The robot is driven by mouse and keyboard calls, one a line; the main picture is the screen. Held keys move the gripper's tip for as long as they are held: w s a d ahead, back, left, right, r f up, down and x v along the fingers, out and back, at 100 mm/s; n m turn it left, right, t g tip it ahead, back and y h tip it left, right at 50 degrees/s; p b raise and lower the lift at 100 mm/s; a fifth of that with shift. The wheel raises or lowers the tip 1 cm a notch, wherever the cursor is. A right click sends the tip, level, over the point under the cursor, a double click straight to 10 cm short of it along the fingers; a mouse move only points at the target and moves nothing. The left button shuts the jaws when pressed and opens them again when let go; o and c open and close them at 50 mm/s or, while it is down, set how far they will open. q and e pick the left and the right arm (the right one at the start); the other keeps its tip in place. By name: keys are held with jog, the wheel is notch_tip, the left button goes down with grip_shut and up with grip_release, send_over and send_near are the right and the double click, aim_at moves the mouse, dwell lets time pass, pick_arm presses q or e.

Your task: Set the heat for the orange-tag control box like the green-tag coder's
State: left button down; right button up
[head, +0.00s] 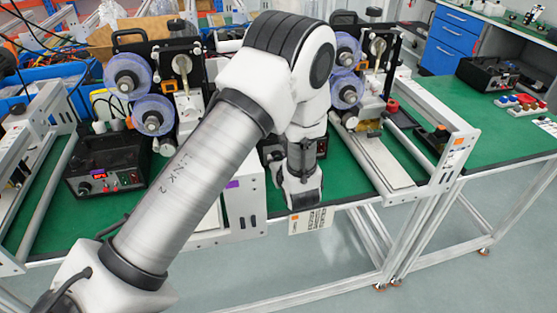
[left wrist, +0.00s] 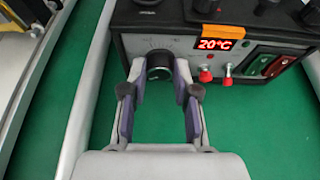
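The orange-tag control box (left wrist: 215,38) is black with a grey front panel. Its orange tag (left wrist: 218,32) sits above a red display (left wrist: 215,44) reading 20°C. Its dark round knob (left wrist: 159,64) is on the left of the panel. My left gripper (left wrist: 160,74) has its fingers apart, one on each side of the knob, with gaps visible between fingertips and knob. In the head view my left arm hides most of this box. I make out no green tag and no readable setting card. My right gripper is not in view.
Another control box (head: 106,166) with a red display stands at the left on the green table. Two coders with blue reels (head: 128,74) stand behind my arm. A card (head: 310,219) hangs at the table's front edge. Metal rails flank the orange-tag box's left side.

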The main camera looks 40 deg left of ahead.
pick_arm(q)
jog(key=shift+m, duration=0.3)
jog(key=shift+w+d+m+g+y, duration=0.1)
jog(key=shift+m+g+y, duration=0.35)
jog(key=shift+m, duration=0.25)
jog(key=shift+f+m+g+y, duration=0.15)
jog(key=shift+m+g+y, duration=0.5)
jog(key=shift+m, duration=0.65)
jog(key=c, duration=1.2)
grip_release()
jog(key=shift+o, duration=0.2)
jog(key=shift+w, duration=0.1)
